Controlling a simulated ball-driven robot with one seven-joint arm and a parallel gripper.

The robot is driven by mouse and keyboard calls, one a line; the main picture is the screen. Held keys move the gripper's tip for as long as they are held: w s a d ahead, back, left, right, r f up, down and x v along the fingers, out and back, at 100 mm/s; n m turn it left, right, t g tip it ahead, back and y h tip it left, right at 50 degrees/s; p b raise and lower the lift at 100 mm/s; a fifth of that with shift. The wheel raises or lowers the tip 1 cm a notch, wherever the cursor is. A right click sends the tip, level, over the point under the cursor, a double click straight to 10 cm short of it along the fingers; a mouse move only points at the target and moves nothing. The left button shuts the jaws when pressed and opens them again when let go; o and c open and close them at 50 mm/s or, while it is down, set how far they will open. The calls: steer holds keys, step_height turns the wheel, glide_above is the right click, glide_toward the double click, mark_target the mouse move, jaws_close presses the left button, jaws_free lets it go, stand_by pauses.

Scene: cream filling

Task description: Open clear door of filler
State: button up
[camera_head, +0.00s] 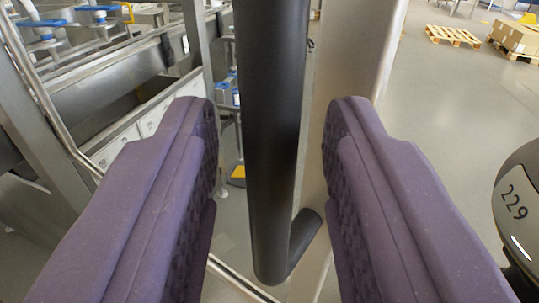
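My gripper (270,140) is open, with its two purple fingers on either side of a black vertical bar handle (270,120). Gaps show between the handle and both fingers, so it is not gripped. The handle bends back at its lower end to a pale metal door frame post (352,60). The clear door (215,160) appears to be the transparent area left of the post; its panel is hard to make out. The filler (110,85), with steel channels and blue-topped parts, shows through it at the left.
A dark rounded body marked 229 (515,205) is at the right edge. Pallets (453,36) and cardboard boxes (518,38) stand far off at the upper right. The grey floor (450,110) between is clear. A steel post (200,45) stands left of the handle.

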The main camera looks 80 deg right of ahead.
steer(key=a, duration=0.6)
steer(key=shift+s+a+p, duration=0.2)
steer(key=shift+s+p, duration=0.2)
steer(key=shift+f, duration=0.1)
